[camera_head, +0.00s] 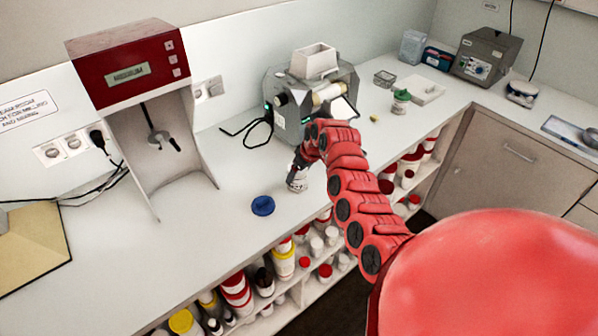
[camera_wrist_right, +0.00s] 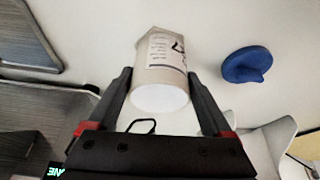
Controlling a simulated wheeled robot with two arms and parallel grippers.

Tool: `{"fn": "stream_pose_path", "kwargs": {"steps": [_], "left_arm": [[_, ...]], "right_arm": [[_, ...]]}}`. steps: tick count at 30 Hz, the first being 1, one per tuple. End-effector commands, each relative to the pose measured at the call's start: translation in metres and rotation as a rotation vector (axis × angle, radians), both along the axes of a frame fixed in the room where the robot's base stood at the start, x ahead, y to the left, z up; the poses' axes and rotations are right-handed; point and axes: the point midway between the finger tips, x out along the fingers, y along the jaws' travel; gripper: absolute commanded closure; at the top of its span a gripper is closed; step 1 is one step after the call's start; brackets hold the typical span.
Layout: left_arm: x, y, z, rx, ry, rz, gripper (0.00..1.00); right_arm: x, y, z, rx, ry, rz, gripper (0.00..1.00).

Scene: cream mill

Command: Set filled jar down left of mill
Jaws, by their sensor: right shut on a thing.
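The jar (camera_head: 297,179) is white with a printed label, and its near end shows a white round surface in the right wrist view (camera_wrist_right: 163,62). My right gripper (camera_head: 301,161) is shut on it, with one finger on each side of the jar in the wrist view (camera_wrist_right: 160,80). The mill (camera_head: 312,92), a grey machine with a pale hopper on top, stands just behind the jar and partly behind my right arm. The jar is at the mill's front left. I cannot tell whether its base touches the counter. My left gripper is not in view.
A blue lid (camera_head: 263,205) lies on the counter left of the jar; it also shows in the wrist view (camera_wrist_right: 246,64). A red and grey mixer stand (camera_head: 140,100) is farther left. A black cable lies left of the mill. Open shelves with several containers are below the counter edge.

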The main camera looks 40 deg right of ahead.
Motion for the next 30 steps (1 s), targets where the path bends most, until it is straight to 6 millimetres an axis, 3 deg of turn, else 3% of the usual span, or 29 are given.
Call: {"fn": "stream_pose_path", "kwargs": {"steps": [2,3,5,17,30], "left_arm": [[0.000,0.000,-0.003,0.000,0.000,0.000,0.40],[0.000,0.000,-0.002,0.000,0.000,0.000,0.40],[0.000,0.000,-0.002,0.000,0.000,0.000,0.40],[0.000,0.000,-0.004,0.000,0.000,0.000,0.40],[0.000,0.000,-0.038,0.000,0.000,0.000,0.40]], "right_arm": [[0.000,0.000,-0.004,0.001,0.000,0.000,0.70],[0.000,0.000,-0.003,0.000,0.001,0.000,0.08],[0.000,0.000,-0.002,0.000,0.001,0.000,0.00],[-0.002,0.000,0.005,0.000,0.000,0.001,0.00],[-0.025,-0.005,0.064,-0.003,-0.008,-0.002,0.00]]}}
